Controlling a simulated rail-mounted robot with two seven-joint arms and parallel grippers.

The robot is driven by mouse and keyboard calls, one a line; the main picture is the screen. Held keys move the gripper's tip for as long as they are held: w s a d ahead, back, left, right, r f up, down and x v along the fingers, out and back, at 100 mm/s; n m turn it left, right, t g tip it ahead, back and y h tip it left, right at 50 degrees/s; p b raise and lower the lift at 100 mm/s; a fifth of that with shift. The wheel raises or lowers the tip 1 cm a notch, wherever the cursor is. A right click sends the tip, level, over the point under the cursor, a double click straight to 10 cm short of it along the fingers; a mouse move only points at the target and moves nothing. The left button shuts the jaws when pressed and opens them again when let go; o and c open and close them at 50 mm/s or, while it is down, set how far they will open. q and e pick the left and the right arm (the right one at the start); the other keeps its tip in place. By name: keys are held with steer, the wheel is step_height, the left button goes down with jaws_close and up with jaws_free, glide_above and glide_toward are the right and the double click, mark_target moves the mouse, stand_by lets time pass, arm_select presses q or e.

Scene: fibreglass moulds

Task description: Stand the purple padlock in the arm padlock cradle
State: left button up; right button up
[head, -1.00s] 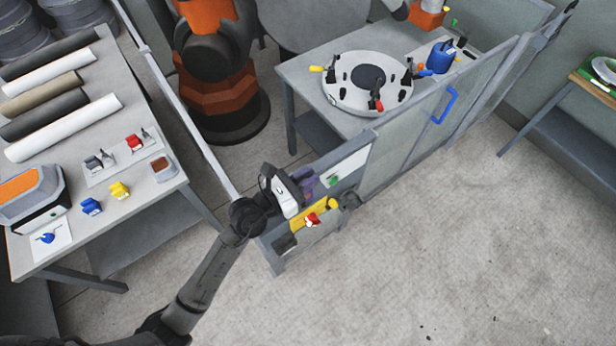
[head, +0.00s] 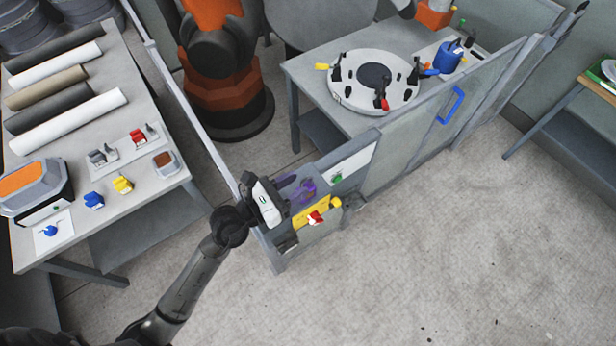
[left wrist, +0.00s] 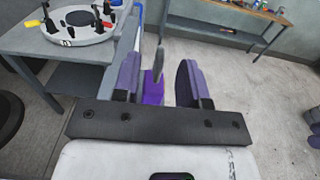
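The purple padlock (head: 303,190) is at the grey fence panel, above a yellow part with a red piece. It also shows in the left wrist view (left wrist: 153,92), between the two fingers, closer to the left finger. My left gripper (head: 288,193) faces it from the left. In the left wrist view its fingers (left wrist: 160,76) stand apart, with a clear gap on the right of the padlock. I cannot tell which holder is the arm padlock cradle. My right gripper is out of view.
A round white fixture (head: 350,98) stands on the table behind the fence (head: 410,155). The floor at front right is clear.

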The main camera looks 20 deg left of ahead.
arm_select(q)
steer(key=b+v, duration=0.1)
steer(key=v, duration=0.5)
steer(key=shift+s+a, duration=0.25)
steer(key=shift+s, duration=0.15)
steer(key=shift+r, duration=0.2)
steer(key=s+a+r+n+t+y, duration=0.1)
steer(key=a+r+n+t+y, duration=0.3)
steer(key=n, duration=0.7)
steer(key=s+a+n+t+y, duration=0.1)
steer(key=a+n+t+y, duration=0.15)
steer(key=n+y, duration=0.65)
steer(key=s+a+f+n+g+y, duration=0.2)
steer(key=a+f+n+g+y, duration=0.3)
steer(key=n, duration=0.7)
steer(key=s+d+f+n+g+h, duration=0.8)
steer(key=s+d+f+g+h, duration=0.1)
steer(key=s+f+g, duration=0.4)
steer(key=shift+d+f, duration=0.65)
steer(key=shift+f, duration=0.25)
